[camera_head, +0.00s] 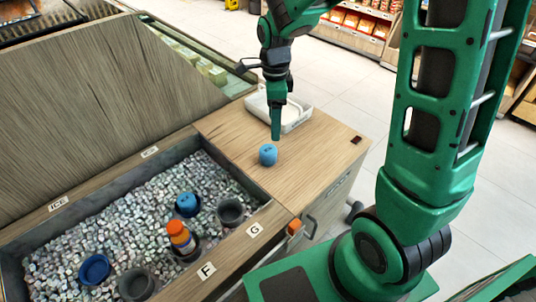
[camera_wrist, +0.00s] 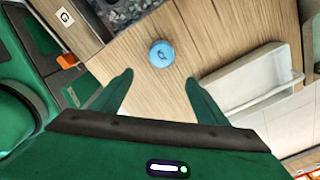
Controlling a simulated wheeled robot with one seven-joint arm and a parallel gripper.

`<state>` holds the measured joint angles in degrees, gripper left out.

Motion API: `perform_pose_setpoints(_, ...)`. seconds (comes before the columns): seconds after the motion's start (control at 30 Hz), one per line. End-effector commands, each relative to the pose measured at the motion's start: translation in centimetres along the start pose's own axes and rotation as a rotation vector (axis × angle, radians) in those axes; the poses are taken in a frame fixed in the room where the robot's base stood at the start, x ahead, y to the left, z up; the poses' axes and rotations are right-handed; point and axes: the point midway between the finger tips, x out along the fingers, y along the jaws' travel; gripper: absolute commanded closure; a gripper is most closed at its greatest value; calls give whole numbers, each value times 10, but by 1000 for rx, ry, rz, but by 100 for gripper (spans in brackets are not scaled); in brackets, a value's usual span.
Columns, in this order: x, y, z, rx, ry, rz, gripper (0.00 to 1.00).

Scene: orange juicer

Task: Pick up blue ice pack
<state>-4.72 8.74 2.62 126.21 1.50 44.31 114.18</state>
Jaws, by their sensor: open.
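A small blue ice pack (camera_head: 268,154), rounded like a short cylinder, stands on the wooden counter in the head view. In the wrist view the blue ice pack (camera_wrist: 162,54) shows from above, ahead of the fingertips and roughly midway between them. My gripper (camera_head: 276,136) is above the counter, close to the ice pack in the head view. In the wrist view my gripper (camera_wrist: 158,76) has its two green fingers spread, with nothing between them. A second blue ice pack (camera_head: 187,204) sits in the ice bin, in or on a dark holder that is partly hidden.
The ice bin (camera_head: 52,268) holds ice cubes, an orange bottle (camera_head: 180,237), a grey cup (camera_head: 230,211), a blue cup (camera_head: 95,268) and a dark cup (camera_head: 137,285). A white tray (camera_head: 296,116) lies behind the ice pack. The wooden counter (camera_head: 318,150) is bare around it.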

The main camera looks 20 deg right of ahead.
Motion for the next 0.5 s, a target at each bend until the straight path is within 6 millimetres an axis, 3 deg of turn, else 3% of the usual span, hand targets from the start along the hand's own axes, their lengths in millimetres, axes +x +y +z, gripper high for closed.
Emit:
perform_pose_setpoints(0.2,14,-4,19,76,-8,6,32)
perform_pose_setpoints(0.5,55,-3,19,81,-8,8,32)
